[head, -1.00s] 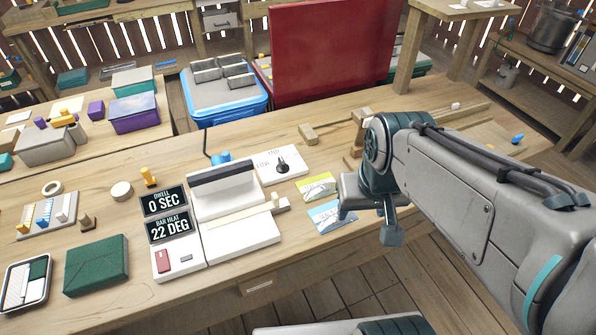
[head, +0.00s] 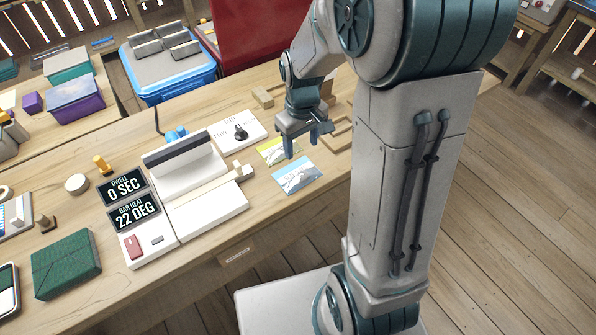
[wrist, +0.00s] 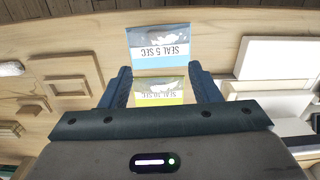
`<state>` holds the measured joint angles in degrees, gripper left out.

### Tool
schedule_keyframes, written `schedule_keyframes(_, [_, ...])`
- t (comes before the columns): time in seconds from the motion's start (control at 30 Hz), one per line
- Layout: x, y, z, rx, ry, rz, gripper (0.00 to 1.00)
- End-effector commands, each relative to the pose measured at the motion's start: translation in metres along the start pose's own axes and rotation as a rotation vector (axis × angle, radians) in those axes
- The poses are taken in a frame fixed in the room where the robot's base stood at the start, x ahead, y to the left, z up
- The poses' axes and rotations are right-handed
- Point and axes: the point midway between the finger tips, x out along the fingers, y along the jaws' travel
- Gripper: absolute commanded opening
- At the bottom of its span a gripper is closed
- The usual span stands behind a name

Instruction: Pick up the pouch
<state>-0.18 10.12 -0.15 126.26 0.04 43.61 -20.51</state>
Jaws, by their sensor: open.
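Two flat, pouch-like packets lie on the wooden table, right of the white sealer (head: 215,208). The blue and white one (head: 298,175) reads "SEAL 5 SEC" in the wrist view (wrist: 176,55). The yellow and white one (head: 270,155) lies behind it in the head view; its label is only partly readable in the wrist view (wrist: 160,98). I cannot tell which packet the task means. My gripper (head: 308,141) is open and empty above the packets. In the wrist view its fingers (wrist: 160,70) flank the yellow packet, with the blue one beyond the tips.
The sealer has displays reading 0 SEC and 22 DEG (head: 133,212). A white panel with a black knob (head: 240,132) stands behind it. Wooden blocks and frames (head: 338,132) lie right of the packets. A dark green box-like package (head: 66,265) lies at the left.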

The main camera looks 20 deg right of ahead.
Motion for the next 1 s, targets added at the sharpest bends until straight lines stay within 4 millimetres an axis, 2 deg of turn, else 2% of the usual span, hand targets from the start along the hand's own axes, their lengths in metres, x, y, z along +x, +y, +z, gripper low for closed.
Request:
schedule_keyframes(0.1, [0.027,0.000,0.002,0.001,-0.007,-0.003,0.56])
schedule_keyframes(0.3, [0.059,0.000,0.002,0.002,-0.004,-0.002,0.56])
schedule_keyframes(0.57, [0.074,0.000,0.001,0.003,-0.002,-0.001,0.56])
schedule_keyframes(0.83, [0.107,0.002,0.003,0.003,-0.004,-0.002,0.56])
schedule_keyframes(1.0, [0.119,0.002,0.002,0.002,-0.001,0.000,0.56])
